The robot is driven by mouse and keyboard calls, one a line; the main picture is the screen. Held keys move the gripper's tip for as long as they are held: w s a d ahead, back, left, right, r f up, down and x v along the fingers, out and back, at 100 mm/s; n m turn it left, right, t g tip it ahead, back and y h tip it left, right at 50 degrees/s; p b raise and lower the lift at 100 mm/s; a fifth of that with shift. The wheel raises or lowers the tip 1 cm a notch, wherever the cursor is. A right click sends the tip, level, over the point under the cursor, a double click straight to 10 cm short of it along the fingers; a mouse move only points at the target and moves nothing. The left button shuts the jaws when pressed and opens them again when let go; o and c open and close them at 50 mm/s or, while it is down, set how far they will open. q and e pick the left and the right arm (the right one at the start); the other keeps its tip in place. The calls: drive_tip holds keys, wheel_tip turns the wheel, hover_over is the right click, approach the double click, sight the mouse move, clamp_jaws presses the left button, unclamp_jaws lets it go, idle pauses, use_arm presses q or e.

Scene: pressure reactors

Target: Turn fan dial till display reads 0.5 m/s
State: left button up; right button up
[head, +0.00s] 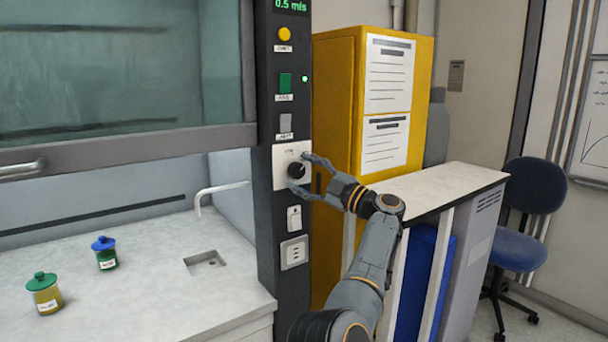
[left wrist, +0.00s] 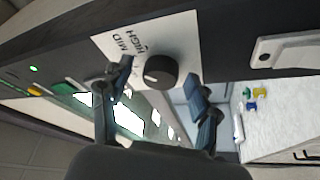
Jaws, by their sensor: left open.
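The fan dial (head: 296,170) is a black round knob on a white plate on the dark control column of the fume hood. The display (head: 290,6) at the column's top reads 0.5 m/s in green. My left gripper (head: 302,174) is open, with its fingers at either side of the dial. In the left wrist view the dial (left wrist: 160,72) sits between the open fingers (left wrist: 158,84), with a gap visible on both sides. Its plate shows the words MID and HIGH there. My right gripper is not in view.
The column also carries a yellow button (head: 284,34), a green switch (head: 285,83), a grey switch (head: 286,123) and sockets (head: 294,252). Two lidded jars, green (head: 44,293) and blue (head: 104,252), stand on the hood worktop. A yellow cabinet (head: 336,90) stands close behind my arm.

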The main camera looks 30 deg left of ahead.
use_arm(q)
drive_tip(key=v, duration=1.2)
